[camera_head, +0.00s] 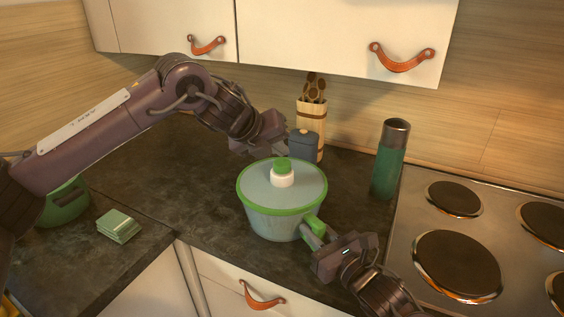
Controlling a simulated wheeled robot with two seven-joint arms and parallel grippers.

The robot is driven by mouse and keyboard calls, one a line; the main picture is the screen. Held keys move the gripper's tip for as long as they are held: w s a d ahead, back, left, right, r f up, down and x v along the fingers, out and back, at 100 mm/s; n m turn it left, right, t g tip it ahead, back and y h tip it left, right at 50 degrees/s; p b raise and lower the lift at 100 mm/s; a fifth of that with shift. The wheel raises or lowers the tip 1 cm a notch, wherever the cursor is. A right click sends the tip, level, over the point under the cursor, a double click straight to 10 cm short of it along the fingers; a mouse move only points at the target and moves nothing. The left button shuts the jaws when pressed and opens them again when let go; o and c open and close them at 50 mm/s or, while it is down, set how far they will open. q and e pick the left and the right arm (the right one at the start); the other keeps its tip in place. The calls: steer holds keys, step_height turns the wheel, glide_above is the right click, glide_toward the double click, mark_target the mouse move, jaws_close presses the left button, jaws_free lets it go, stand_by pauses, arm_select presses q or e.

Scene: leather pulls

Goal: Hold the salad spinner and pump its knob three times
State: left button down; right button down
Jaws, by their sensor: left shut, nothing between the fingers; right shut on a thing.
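The salad spinner (264,225) stands upright on the dark counter, a pale translucent bowl with a green rim and a grey lid. Its knob (283,166), green on top with a white stem, rises from the lid. A green handle (315,226) sticks out at the lower right of the bowl. My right gripper (318,240) is shut on this handle from the front right. My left gripper (280,146) is shut and empty, just above and behind the knob. I cannot tell whether its fingertips touch the knob.
A blue-grey canister (305,146) and a wooden utensil holder (313,118) stand close behind the spinner. A green bottle (389,165) stands right, beside the stove (500,230). Green sponges or cloths (118,226) and a green item (66,203) lie left. Cabinets hang above.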

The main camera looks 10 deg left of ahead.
mark_target(282, 162)
arm_select(q)
steer(key=shift+f, duration=0.15)
stand_by(0.7)
steer(key=shift+f, duration=0.25)
steer(key=shift+f, duration=1.25)
stand_by(1.1)
steer(key=shift+r, duration=1.6)
steer(key=shift+r, duration=0.1)
steer(key=shift+r, duration=2.45)
steer(key=shift+r, duration=1.9)
